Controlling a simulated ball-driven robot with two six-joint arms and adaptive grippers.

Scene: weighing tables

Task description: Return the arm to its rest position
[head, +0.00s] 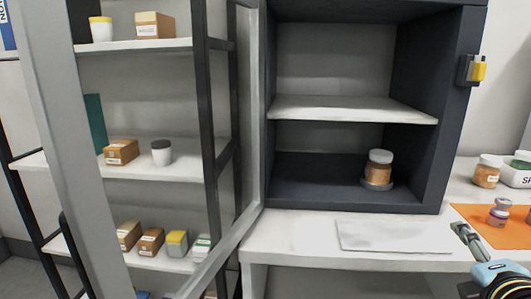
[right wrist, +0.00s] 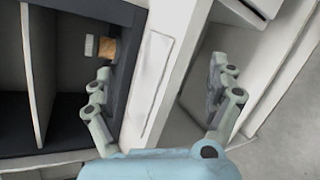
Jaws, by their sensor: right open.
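My right gripper (head: 461,262) comes in at the lower right of the head view, at the right front of the table. In the right wrist view my right gripper (right wrist: 160,70) has its two fingers wide apart with nothing between them. A jar (head: 379,165) with an orange-brown body and pale lid stands on a small grey disc (head: 378,186) on the cabinet's lower floor. The jar also shows in the right wrist view (right wrist: 107,48), apart from the fingers. My left gripper is in neither view.
The dark cabinet (head: 455,120) is open in front, its grey-framed door (head: 62,130) swung left. A flat white panel (head: 390,234) lies before it on the white table (head: 290,235). An orange mat (head: 470,213) with a small jar (head: 499,212) is at right. Stocked shelves (head: 190,168) stand left.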

